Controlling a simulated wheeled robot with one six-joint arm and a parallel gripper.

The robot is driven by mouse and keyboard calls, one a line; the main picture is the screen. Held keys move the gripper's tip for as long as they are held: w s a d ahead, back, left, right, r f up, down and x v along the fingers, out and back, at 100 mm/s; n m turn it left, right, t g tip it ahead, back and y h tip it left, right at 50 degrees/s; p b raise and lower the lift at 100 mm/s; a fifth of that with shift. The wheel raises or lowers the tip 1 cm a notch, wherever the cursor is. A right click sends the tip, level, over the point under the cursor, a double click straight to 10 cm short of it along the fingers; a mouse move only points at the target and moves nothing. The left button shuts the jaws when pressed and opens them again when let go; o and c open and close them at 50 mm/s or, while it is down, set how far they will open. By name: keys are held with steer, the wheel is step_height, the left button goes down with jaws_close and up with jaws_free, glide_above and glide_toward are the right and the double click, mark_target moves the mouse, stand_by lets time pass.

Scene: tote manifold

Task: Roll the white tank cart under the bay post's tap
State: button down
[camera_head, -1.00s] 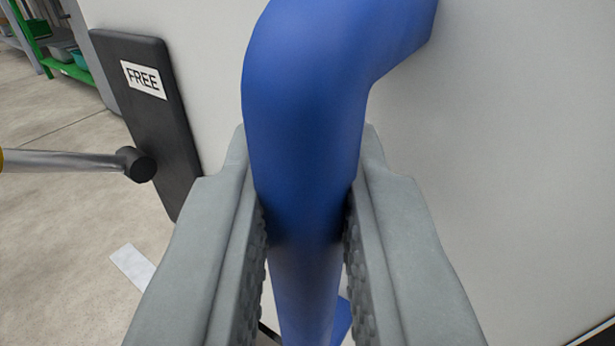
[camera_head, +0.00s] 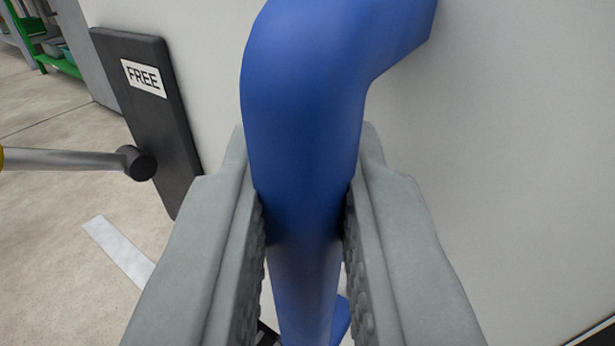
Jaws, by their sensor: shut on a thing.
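My gripper (camera_head: 305,225) is shut on a thick blue handle (camera_head: 305,120), one grey finger on each side of it. The handle bends at the top and joins a large white wall (camera_head: 500,150), which looks like the side of the white tank cart. A dark plate with a "FREE" label (camera_head: 145,77) is fixed on the white side at the left. A grey bar with a dark round end (camera_head: 137,163) reaches in from the left edge, in front of the plate. The cart's wheels are out of view. I cannot see the bay post or its tap.
A green shelf rack with bins (camera_head: 62,62) stands at the far upper left. A white floor strip (camera_head: 118,250) lies on the beige concrete floor (camera_head: 60,210) at the lower left. The floor there is otherwise clear.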

steer(key=shift+d, duration=0.1)
steer(key=c, duration=1.4)
jaws_free()
steer(key=shift+s+d, duration=0.2)
steer(key=shift+c, duration=0.2)
steer(key=s, duration=1.7)
steer(key=shift+s+a, duration=0.2)
steer(key=shift+a, duration=0.2)
